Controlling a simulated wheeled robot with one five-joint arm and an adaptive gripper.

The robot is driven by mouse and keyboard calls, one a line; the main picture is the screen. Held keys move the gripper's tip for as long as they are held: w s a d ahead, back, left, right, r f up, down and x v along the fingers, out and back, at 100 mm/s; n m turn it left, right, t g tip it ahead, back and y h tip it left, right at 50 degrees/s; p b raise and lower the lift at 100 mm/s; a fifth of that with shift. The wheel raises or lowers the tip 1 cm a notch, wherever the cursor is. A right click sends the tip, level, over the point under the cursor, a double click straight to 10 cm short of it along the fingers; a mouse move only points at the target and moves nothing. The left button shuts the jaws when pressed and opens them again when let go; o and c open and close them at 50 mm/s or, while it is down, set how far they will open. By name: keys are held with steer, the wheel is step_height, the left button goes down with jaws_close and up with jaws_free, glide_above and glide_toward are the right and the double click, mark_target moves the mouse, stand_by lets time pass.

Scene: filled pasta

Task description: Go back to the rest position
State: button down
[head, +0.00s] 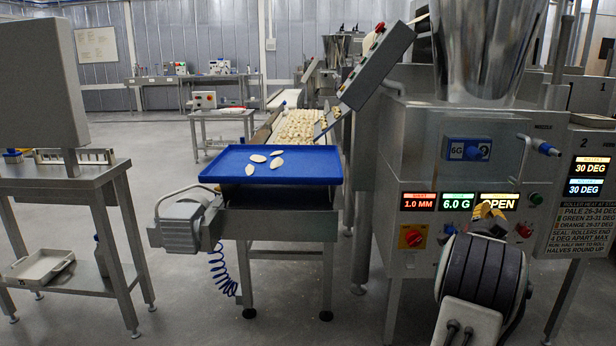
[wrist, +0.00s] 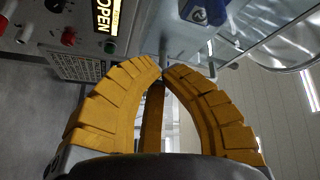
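My gripper (wrist: 162,68) has yellow ribbed fingers whose tips come together in the wrist view. It looks shut, and nothing shows between the fingers. In the head view its yellow tips (head: 487,210) show just above the dark, rounded end of my arm, in front of the machine (head: 400,150) at the right. The panel below the OPEN display (head: 498,201) is partly hidden behind my arm. The wrist view also shows the OPEN display (wrist: 103,16) at the upper left and a blue fitting (wrist: 205,10) at the top.
A blue tray (head: 225,165) with several pale pasta pieces (head: 258,158) stands at the conveyor's (head: 298,125) near end. A steel table (head: 60,180) stands at the left, with a shallow tray (head: 40,268) on its lower shelf. Open floor (head: 180,300) lies between table and conveyor stand.

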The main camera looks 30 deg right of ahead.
steer(key=w+a+r+n+t+y+p, duration=0.1)
steer(key=w+a+r+n+y+p, duration=0.45)
steer(key=a, duration=0.65)
steer(key=w+a+r+n+t+y+p, duration=0.1)
steer(key=w+a+r+n+y+p, duration=0.2)
steer(key=w+a+r+p, duration=0.65)
steer(key=s+a+r+n+y+p, duration=0.1)
steer(key=s+a+n+y+p, duration=0.2)
steer(key=a, duration=0.7)
steer(key=s+a+r+n+y+p, duration=0.1)
steer(key=a+n+y+p, duration=0.2)
steer(key=a, duration=0.7)
steer(key=s+a+r+n+g+y+p, duration=0.2)
steer(key=s+a+r+n+g+p, duration=0.1)
steer(key=s+a+n+p, duration=0.2)
steer(key=s+a+r+n+g+y+p, duration=0.1)
steer(key=s+a+r+n+g+p, duration=0.2)
steer(key=s+a+p, duration=0.6)
steer(key=s+a+n, duration=0.2)
steer(key=s+a, duration=0.2)
steer(key=s, duration=0.2)
steer(key=shift+a+g+y+p, duration=0.25)
steer(key=shift+g+y+p, duration=0.1)
steer(key=shift+g, duration=0.05)
steer(key=shift+d, duration=0.1)
stand_by(1.3)
